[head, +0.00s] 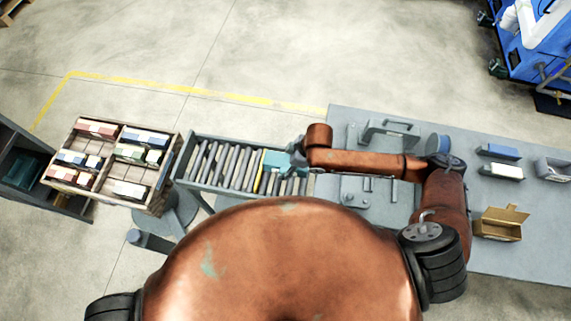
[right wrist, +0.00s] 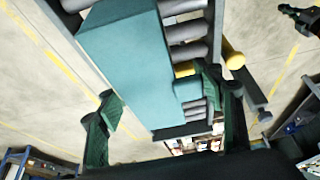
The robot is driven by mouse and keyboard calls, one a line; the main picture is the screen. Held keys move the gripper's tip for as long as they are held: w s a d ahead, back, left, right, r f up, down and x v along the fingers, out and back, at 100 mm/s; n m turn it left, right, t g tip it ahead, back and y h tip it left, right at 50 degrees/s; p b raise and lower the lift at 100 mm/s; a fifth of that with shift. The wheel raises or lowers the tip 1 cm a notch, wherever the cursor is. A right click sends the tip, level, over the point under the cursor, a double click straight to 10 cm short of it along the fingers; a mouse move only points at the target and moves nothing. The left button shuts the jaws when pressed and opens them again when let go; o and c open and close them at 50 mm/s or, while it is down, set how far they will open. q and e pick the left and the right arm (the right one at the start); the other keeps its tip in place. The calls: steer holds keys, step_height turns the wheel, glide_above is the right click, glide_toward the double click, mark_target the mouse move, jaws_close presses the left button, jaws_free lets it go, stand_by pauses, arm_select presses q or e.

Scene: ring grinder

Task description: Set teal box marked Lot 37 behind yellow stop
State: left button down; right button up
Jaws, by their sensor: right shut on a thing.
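A teal box (head: 273,160) is at the far side of the roller conveyor, towards its right end. It also fills the upper middle of the right wrist view (right wrist: 125,60); no lot mark can be read on it. My right gripper (head: 297,150) is at the box's right end and is shut on it, with its green fingers (right wrist: 158,108) on either side in the right wrist view. The yellow stop (head: 258,182) shows as a yellow bar among the grey rollers, just left of and nearer than the box. Yellow parts also show beside the box in the right wrist view (right wrist: 232,55). My left gripper is out of view.
The grey roller conveyor (head: 187,178) runs between a wooden rack (head: 165,185) of small boxes on the left and a grey workbench (head: 350,118) on the right. The bench carries grey fixtures, a blue box (head: 499,152) and an open cardboard box (head: 500,226).

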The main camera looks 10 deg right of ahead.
steer(key=shift+f+b, duration=1.5)
steer(key=shift+b, duration=0.05)
steer(key=shift+f, duration=0.3)
steer(key=shift+w+f, duration=0.1)
steer(key=shift+f, duration=1.25)
steer(key=shift+f, duration=0.3)
steer(key=o, duration=1.2)
steer(key=shift+o, duration=0.2)
steer(key=o, duration=0.5)
